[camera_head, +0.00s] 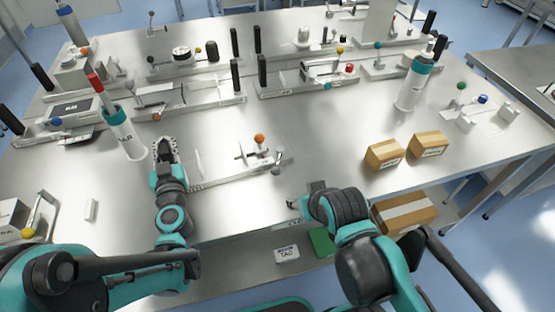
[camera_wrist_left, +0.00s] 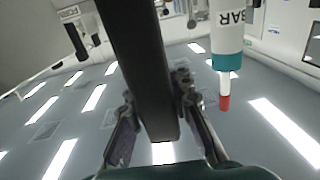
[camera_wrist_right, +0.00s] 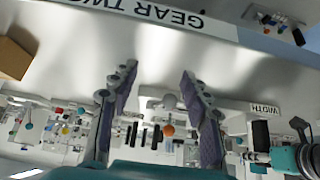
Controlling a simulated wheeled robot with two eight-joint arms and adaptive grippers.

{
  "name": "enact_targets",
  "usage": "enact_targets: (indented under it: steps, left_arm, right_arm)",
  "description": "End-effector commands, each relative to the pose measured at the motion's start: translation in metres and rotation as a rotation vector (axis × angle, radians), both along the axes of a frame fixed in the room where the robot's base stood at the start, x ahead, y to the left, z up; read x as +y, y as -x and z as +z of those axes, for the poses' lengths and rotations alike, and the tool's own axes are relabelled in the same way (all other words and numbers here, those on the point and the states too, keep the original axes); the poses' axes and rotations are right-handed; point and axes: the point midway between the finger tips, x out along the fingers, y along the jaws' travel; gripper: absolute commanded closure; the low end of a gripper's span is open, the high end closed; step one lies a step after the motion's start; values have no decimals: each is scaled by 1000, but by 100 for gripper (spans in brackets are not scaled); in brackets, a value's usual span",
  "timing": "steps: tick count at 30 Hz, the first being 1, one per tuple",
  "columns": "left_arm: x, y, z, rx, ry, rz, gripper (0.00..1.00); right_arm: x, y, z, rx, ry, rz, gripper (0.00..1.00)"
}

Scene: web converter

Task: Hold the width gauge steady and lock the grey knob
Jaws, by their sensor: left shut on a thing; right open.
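The width gauge (camera_head: 240,172) lies on the steel table in front of me, a pale rail with an orange ball knob (camera_head: 259,138). A WIDTH label (camera_wrist_right: 265,110) shows in the right wrist view. The grey knob (camera_wrist_right: 169,101) sits close to the orange ball there; in the head view it is small and dark (camera_head: 277,168). My left gripper (camera_head: 164,145) is at the gauge's left end. In the left wrist view it is shut on a dark upright bar (camera_wrist_left: 140,60), apparently the gauge's handle. My right gripper (camera_head: 298,203) is open and empty, apart from the gauge, nearer the front edge.
A white bottle with a red tip (camera_head: 123,135) stands just left of my left gripper. Two cardboard boxes (camera_head: 384,154) (camera_head: 428,144) sit to the right. Several other gauges with black handles stand behind. The tabletop between the gauge and the boxes is clear.

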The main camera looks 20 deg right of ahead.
Motion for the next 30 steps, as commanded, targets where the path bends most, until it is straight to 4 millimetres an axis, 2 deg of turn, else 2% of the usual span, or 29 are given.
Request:
enact_targets:
  steps: [13,14,19,23,30]
  left_arm:
    - [-1,1,-2,1,5,-2,100]
    - [-1,1,-2,1,5,-2,100]
    - [-1,1,-1,1,5,-2,100]
    - [-1,1,-1,1,5,-2,100]
    - [-1,1,-1,1,5,-2,100]
  right_arm:
    - [0,0,-1,0,0,0,53]
    - [0,0,-1,0,0,0,55]
    - [2,-5,5,16,10,31,100]
    - [9,-20,23,67,44,137,100]
    - [31,-70,67,190,116,502,100]
